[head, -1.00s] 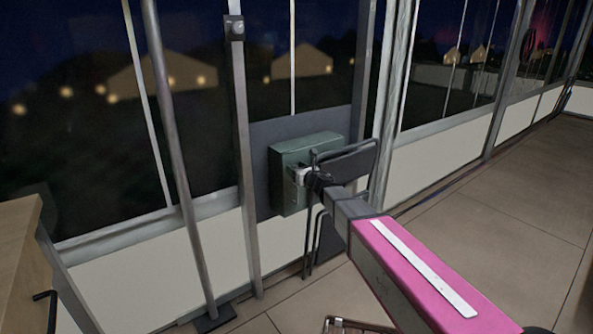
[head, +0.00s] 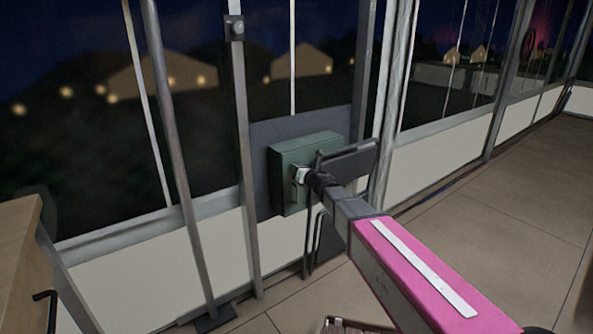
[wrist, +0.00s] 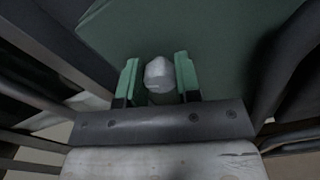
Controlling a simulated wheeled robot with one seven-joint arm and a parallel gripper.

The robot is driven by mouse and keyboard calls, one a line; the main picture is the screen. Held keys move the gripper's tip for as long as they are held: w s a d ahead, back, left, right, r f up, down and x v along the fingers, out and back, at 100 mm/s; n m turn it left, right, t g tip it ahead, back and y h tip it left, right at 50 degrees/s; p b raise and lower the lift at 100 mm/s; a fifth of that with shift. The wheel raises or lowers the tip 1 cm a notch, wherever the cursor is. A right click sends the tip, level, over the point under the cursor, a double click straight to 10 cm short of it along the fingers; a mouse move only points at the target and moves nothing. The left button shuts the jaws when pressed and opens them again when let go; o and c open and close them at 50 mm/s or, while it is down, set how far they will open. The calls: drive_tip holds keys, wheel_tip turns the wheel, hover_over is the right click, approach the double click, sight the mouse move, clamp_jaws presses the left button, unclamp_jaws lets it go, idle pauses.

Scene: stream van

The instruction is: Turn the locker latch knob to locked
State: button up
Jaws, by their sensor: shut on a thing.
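The green locker box (head: 296,157) is mounted on a dark panel against the window wall in the head view. Its pale grey latch knob (wrist: 159,75) shows in the wrist view, between the two fingers of my gripper (wrist: 158,82). My gripper is shut on the knob, with one finger on each side. In the head view my gripper (head: 301,178) is at the box's front face, and my arm reaches in from the lower right. There the fingers and wrist largely hide the knob, and I cannot read its setting.
Upright metal poles (head: 243,150) stand to the left. A wooden cabinet (head: 18,250) is at the lower left. The floor (head: 500,230) at the right is clear.

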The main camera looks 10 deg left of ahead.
drive_tip(key=m, duration=1.3)
drive_tip(key=shift+f+m, duration=0.15)
drive_tip(key=shift+m, duration=0.25)
idle(0.4)
drive_tip(key=o, duration=0.9)
drive_tip(key=shift+o, duration=0.2)
drive_tip(key=shift+d, duration=0.1)
drive_tip(key=v, duration=1)
drive_tip(key=shift+s+d, duration=0.15)
drive_tip(key=shift+d, duration=0.15)
drive_tip(key=shift+m, duration=0.3)
